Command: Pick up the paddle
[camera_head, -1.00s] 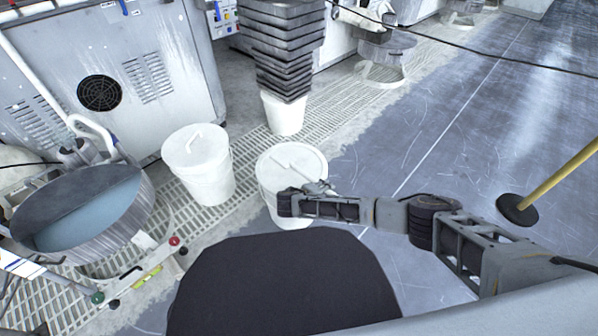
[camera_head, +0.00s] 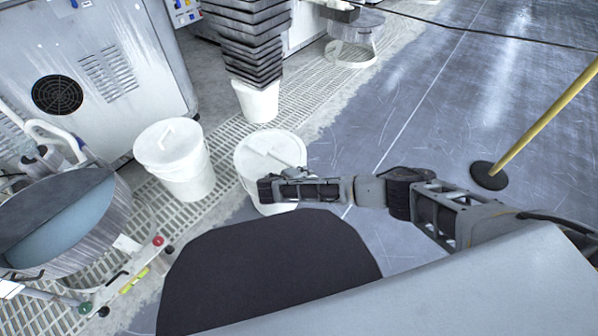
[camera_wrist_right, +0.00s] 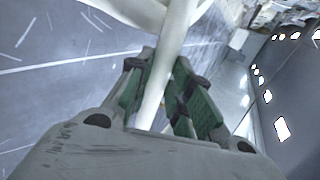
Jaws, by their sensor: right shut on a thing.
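The paddle (camera_head: 266,158) is a white stick, seen over the white bucket (camera_head: 252,176) in the middle of the head view. My right gripper (camera_head: 287,172) is at the bucket's near right side, by the paddle's near end. In the right wrist view, the paddle (camera_wrist_right: 165,50) runs between the green pads of my right gripper (camera_wrist_right: 163,76), which is shut on it. Whether the paddle's far end touches the bucket cannot be told. My left gripper is not in view.
A second white bucket (camera_head: 178,160) stands to the left. Stacked dark trays (camera_head: 252,40) rest on a white bucket (camera_head: 258,102) behind. A metal tub (camera_head: 100,225) is at the left. A yellow pole (camera_head: 545,122) rises from a black disc at the right. Open floor lies right of the buckets.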

